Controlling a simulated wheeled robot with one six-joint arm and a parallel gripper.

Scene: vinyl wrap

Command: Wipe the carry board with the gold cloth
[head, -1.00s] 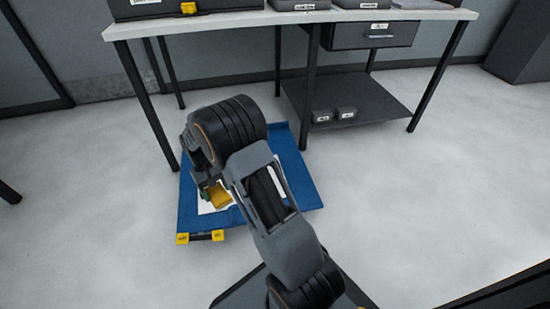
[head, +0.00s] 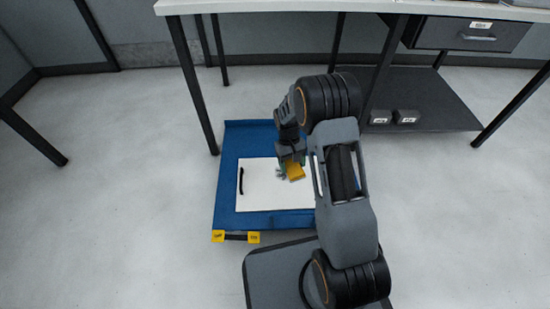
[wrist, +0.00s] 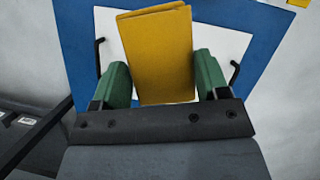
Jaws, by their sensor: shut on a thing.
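The carry board (head: 258,195) is a flat white panel with a black handle at its left edge in the head view. In the wrist view the board (wrist: 228,50) shows behind the cloth, with black handles on both sides. My gripper (wrist: 161,62) has green fingers shut on the folded gold cloth (wrist: 158,40). In the head view the cloth (head: 295,171) is over the board's right part; I cannot tell if it touches. A small grey mark (head: 281,173) shows beside the cloth. My arm hides the board's right end.
A workbench (head: 300,5) with dark legs and a low shelf (head: 435,105) stands behind.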

